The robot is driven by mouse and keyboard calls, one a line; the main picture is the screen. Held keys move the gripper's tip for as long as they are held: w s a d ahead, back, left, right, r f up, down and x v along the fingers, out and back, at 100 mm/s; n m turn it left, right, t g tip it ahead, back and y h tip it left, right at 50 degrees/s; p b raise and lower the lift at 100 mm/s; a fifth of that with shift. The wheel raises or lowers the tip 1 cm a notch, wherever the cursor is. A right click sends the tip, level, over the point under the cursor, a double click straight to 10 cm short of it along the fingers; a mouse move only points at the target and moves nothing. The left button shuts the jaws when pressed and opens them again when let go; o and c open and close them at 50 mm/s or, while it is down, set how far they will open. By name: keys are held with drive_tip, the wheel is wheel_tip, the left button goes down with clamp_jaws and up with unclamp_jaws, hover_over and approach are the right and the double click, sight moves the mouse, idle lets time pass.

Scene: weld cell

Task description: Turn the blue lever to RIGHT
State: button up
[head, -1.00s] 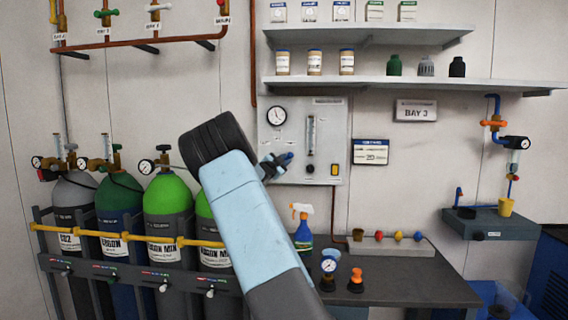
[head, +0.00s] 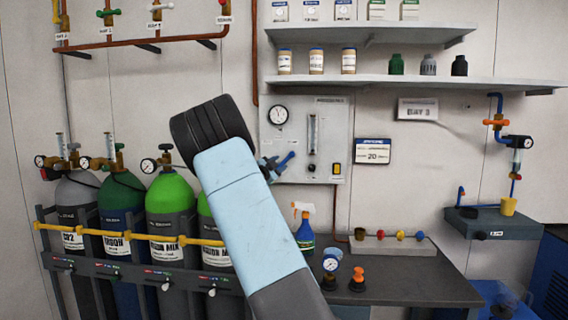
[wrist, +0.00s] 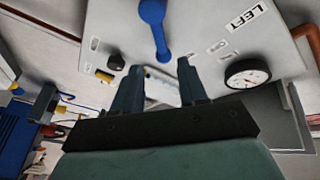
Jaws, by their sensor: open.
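The blue lever (wrist: 155,28) is on a pale grey wall panel (wrist: 205,20), which the wrist view shows roughly upside down. Its thick rounded end is at the top of that view and its narrow end points down between my fingertips. A LEFT label (wrist: 249,16) is to the right of the lever. My gripper (wrist: 159,73) is open, its two dark fingers close to the lever with nothing seen held. I cannot tell if they touch it. In the head view the lever (head: 288,158) shows just right of my arm, which hides most of the gripper.
The panel also carries a round gauge (head: 278,115), a flow tube (head: 312,133) and a yellow button (head: 336,169). Green gas cylinders (head: 171,196) stand at left. Below is a bench (head: 405,285) with a spray bottle (head: 304,228). A shelf (head: 400,82) is above.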

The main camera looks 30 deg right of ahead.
drive_tip(key=v, duration=0.7)
drive_tip(key=shift+d, duration=0.1)
drive_tip(key=s+a+r+n+t+y, duration=0.1)
drive_tip(key=s+a+n+y, duration=0.65)
drive_tip(key=s+y, duration=0.2)
drive_tip(key=s+a+r+n+y, duration=0.2)
drive_tip(key=s+a+n+y, duration=0.5)
drive_tip(key=s, duration=0.4)
drive_tip(key=s+a+f+n+g, duration=0.1)
drive_tip(key=s+f+n+g, duration=0.1)
drive_tip(key=s, duration=0.7)
drive_tip(key=s+a+f+n+g, duration=0.2)
drive_tip(key=s, duration=0.8)
drive_tip(key=s+a+f+n+g, duration=0.1)
drive_tip(key=s+a+f+n, duration=0.1)
drive_tip(key=s, duration=0.8)
drive_tip(key=shift+s+f+g, duration=0.2)
drive_tip(key=shift+f+g, duration=0.2)
drive_tip(key=shift+f, duration=0.05)
